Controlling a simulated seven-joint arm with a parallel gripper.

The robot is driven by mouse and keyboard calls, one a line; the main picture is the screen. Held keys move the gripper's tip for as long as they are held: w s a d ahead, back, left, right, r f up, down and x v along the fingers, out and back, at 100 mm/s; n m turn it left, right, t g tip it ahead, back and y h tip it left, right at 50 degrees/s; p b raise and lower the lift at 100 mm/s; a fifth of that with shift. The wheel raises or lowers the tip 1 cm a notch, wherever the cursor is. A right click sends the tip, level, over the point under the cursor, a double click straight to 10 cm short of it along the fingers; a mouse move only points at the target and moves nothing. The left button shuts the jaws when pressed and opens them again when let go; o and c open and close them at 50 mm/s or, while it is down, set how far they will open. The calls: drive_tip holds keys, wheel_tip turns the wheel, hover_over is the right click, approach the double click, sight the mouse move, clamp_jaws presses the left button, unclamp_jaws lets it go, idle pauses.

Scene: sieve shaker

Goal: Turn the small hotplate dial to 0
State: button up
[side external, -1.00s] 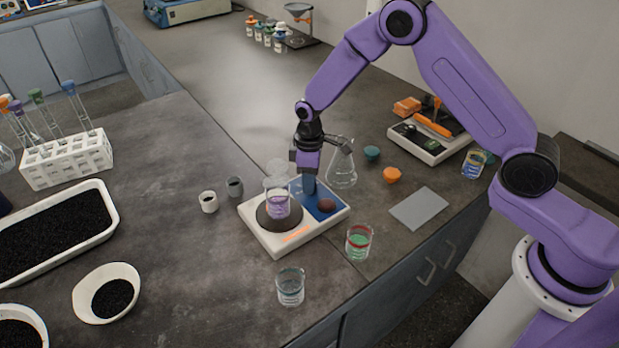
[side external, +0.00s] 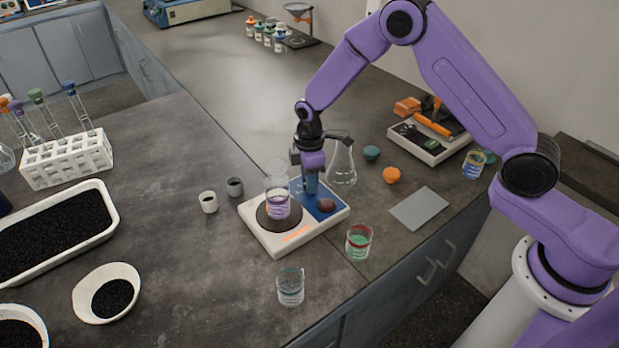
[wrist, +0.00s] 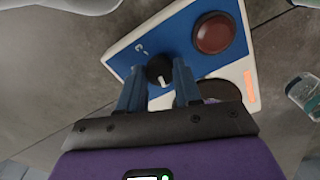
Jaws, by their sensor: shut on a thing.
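The hotplate (side external: 262,238) is a white unit with a blue control panel (side external: 325,202) and a dark round heating plate (side external: 283,227). A large red-brown knob (side external: 326,205) sits on the panel; it also shows in the wrist view (wrist: 213,35). The small black dial (wrist: 159,69) has a white pointer mark, directed downward in the wrist view, toward my gripper's body. My gripper (side external: 311,188) is down over the panel, its blue fingers shut on the small dial, one on either side. In the side view the fingers hide the dial. The panel's markings are too small to read.
A beaker with purple liquid (side external: 278,207) stands on the heating plate. A conical flask (side external: 342,168) stands close behind my gripper. Beakers with red-green contents (side external: 358,243) and clear contents (side external: 290,288) stand in front. Two small cups (side external: 209,202) are at left.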

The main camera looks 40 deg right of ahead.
drive_tip(key=o, duration=1)
drive_tip(key=shift+o, duration=0.2)
drive_tip(key=shift+r, duration=0.1)
wheel_tip(320, 180, up, 17)
drive_tip(key=shift+r, duration=0.15)
drive_tip(key=shift+s, duration=0.1)
drive_tip(key=s+r, duration=0.3)
drive_tip(key=s, duration=1.3)
drive_tip(key=s+d, duration=0.4)
drive_tip(key=s, duration=0.5)
drive_tip(key=s+d+f+m, duration=0.1)
drive_tip(key=s+d, duration=0.3)
drive_tip(key=s, duration=0.6)
drive_tip(key=shift+d+f, duration=0.25)
drive_tip(key=shift+d, duration=0.15)
